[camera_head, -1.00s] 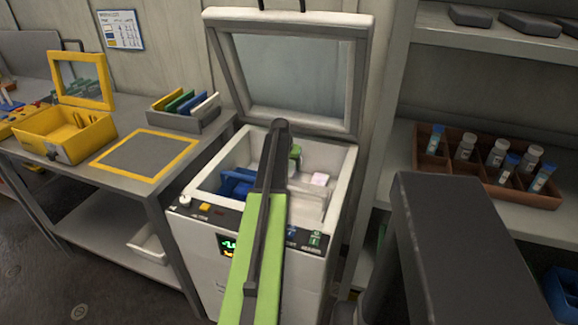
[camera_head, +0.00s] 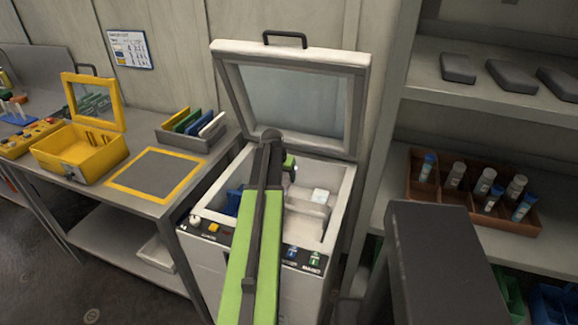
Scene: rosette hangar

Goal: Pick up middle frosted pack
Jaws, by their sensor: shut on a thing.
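The white chest freezer (camera_head: 346,190) stands open in front of me, its glass lid (camera_head: 294,95) raised. My arm reaches into it. My gripper (camera_head: 291,172) shows only as a small green and dark part beside the arm's end. It is shut on a pack, but my own arm hides the fingertips and most of what they hold. A pale frosted block (camera_head: 319,195) shows to the right of the gripper inside the chest. A blue pack (camera_head: 234,200) shows at the left inside, partly covered by my arm. I cannot make out the middle pack clearly.
The table at left holds a grey rack of coloured plates (camera_head: 196,140), a yellow-edged mat (camera_head: 113,184) and an open yellow case (camera_head: 66,160). The right shelf holds a brown tray (camera_head: 520,228) of vials. The raised lid stands behind my arm.

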